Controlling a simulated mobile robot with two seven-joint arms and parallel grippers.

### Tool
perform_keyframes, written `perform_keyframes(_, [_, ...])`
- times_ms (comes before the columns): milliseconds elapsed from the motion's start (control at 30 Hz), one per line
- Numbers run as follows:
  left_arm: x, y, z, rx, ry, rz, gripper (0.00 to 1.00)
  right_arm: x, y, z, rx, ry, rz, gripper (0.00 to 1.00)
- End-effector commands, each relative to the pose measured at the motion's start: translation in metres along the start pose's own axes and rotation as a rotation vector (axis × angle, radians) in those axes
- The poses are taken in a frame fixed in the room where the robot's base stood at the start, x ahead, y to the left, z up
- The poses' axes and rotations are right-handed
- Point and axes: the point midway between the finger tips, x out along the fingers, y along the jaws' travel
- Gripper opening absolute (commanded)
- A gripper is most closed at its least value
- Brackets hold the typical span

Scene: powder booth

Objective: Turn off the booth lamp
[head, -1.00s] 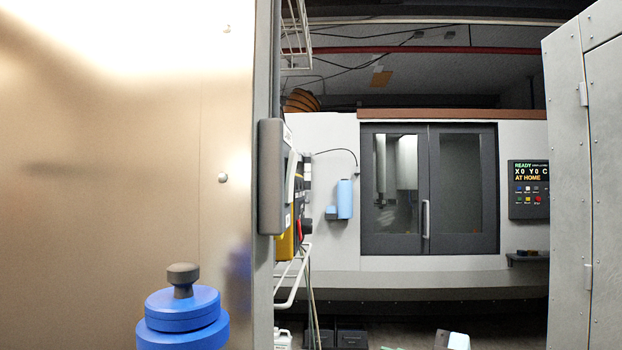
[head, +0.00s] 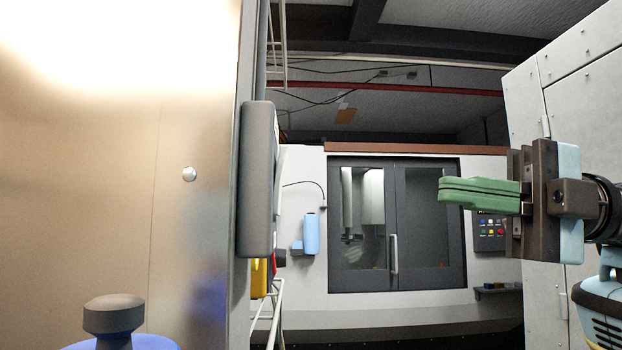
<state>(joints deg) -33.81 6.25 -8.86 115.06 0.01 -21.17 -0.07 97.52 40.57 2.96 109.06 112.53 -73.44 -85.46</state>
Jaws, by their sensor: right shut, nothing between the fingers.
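My right gripper (head: 441,190) is raised at the right of the head view. Its green fingers point left and are shut with nothing between them. It is well apart from the booth wall. A dark grey box (head: 257,180) is mounted at the edge of the bright metal wall panel (head: 120,200) on the left, seen edge-on. Its front face is turned away, so I cannot see any switch on it. No lamp is clearly visible; the upper part of the panel glows brightly. My left gripper is not in view.
A blue lidded container with a dark knob (head: 114,314) stands at the lower left. A machine with dark double doors (head: 396,225) and a control panel (head: 490,233) stands at the back. A grey cabinet (head: 580,110) rises at the right. The space between is open.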

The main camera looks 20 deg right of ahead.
Motion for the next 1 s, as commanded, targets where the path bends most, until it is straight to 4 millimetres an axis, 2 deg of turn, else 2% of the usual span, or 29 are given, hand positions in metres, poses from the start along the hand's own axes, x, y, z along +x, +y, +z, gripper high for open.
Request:
perform_keyframes(367, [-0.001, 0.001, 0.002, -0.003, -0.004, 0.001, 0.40, -0.001, 0.002, -0.004, -0.014, 0.006, -0.002, 0.00])
perform_keyframes(533, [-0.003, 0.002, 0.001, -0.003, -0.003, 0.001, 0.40, 0.006, 0.003, -0.004, -0.014, 0.008, -0.003, 0.00])
perform_keyframes(667, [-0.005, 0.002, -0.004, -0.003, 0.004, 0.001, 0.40, 0.023, 0.004, -0.005, -0.016, 0.008, -0.003, 0.00])
perform_keyframes(1000, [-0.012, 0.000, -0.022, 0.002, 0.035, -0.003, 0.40, 0.086, 0.005, -0.007, -0.016, 0.010, -0.003, 0.00])
